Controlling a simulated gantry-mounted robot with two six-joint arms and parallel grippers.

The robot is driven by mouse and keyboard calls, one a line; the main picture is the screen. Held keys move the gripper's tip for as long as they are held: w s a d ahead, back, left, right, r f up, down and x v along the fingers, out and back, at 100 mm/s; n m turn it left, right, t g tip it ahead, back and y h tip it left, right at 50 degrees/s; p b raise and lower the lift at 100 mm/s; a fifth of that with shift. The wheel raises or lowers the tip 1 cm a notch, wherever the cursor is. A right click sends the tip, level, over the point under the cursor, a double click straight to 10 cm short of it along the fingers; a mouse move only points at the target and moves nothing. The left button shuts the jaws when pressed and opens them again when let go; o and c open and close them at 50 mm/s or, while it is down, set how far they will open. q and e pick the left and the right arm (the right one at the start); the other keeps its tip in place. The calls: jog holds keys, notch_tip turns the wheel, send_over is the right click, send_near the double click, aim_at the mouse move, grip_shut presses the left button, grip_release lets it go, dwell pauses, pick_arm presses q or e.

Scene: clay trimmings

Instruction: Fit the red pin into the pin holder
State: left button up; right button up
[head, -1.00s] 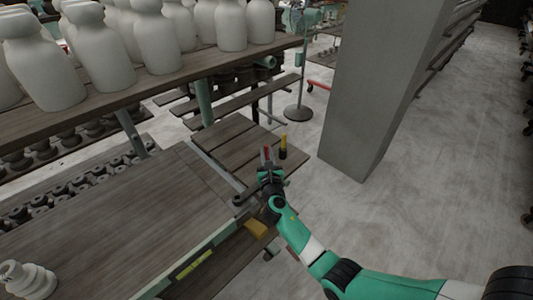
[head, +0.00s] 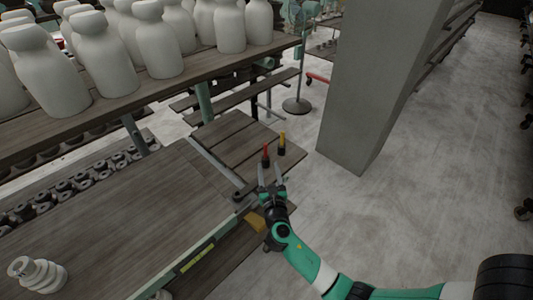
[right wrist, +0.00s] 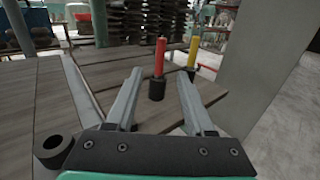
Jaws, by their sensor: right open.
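The red pin (head: 266,150) stands upright on the slatted wooden surface, its lower end in a black cylindrical pin holder (right wrist: 157,89). The pin also shows in the right wrist view (right wrist: 160,56). How deep it sits is hidden by the holder's wall. My right gripper (head: 269,168) is open and empty, its fingers spread on the near side of the holder, pointing toward it. In the right wrist view the pin and holder appear between the fingertips, a little beyond them. My left gripper is not in view.
A yellow pin (head: 282,137) in a similar black base stands just right of the red one. A dark ring-shaped part (right wrist: 52,148) is at the table edge, left of my gripper. A grey pillar (head: 372,90) rises at the right. White bottles (head: 160,40) fill the shelf above.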

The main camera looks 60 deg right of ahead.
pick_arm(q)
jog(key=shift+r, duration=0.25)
pick_arm(e)
jog(key=v, duration=0.2)
jog(key=shift+s+a, duration=0.15)
jog(key=shift+a, duration=0.05)
dwell(0.3)
